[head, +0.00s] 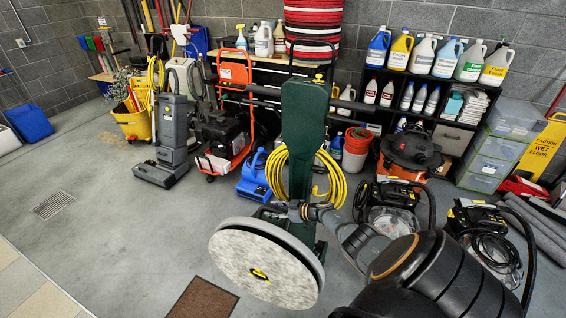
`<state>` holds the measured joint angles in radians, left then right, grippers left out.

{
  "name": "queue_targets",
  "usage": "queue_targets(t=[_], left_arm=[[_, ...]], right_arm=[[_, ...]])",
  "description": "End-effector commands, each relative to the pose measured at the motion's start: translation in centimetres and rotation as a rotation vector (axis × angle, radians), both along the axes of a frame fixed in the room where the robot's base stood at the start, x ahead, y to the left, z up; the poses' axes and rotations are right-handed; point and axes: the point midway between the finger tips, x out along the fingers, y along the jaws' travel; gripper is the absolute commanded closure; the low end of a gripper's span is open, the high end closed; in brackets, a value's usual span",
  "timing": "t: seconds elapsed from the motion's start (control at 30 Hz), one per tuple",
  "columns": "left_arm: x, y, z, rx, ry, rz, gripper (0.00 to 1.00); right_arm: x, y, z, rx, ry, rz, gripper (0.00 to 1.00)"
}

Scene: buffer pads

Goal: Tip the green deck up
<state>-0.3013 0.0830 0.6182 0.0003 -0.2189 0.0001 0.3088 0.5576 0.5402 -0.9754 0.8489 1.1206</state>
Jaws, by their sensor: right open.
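The green floor buffer (304,125) stands in the middle of the head view, with its dark handle bars spread to both sides at the top. At its lower end the round deck is tilted on edge, so the pale speckled pad (240,262) on its underside faces me. A yellow piece (260,274) shows at the pad's centre. My right gripper (278,211) is open at the upper rim of the deck, in front of the green body; I cannot tell if it touches. Most of the deck's green side is hidden behind the pad and my arm. My left gripper is out of view.
A brown mat (201,300) lies on the floor below the pad. Black machines (484,222) stand at right. The floor at left is clear around a drain grate (53,204).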

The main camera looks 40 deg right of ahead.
Motion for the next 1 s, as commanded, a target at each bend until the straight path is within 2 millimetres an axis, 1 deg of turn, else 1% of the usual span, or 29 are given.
queue_targets(t=[0.03,0.17,0.23,0.4,0.53,0.7,1.0], left_arm=[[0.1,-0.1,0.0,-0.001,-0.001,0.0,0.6],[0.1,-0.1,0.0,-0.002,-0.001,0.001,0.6],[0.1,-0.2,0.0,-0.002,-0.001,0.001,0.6],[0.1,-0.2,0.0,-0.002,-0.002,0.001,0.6],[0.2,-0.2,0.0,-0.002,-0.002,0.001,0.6],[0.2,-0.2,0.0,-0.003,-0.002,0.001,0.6],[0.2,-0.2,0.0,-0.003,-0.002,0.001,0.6]], right_arm=[[-0.6,-0.4,0.1,-0.004,0.003,0.0,0.55],[-2.3,-0.7,0.8,-0.004,0.004,0.006,0.55],[-3.8,-1.5,1.4,-0.005,0.005,0.004,0.55],[-7.0,-2.6,2.9,-0.004,0.006,0.006,0.55],[-8.8,-3.4,3.8,-0.001,0.005,0.005,0.55],[-9.7,-3.7,4.3,0.004,0.003,0.003,0.55],[-9.8,-3.7,4.4,0.003,0.001,0.002,0.55]])
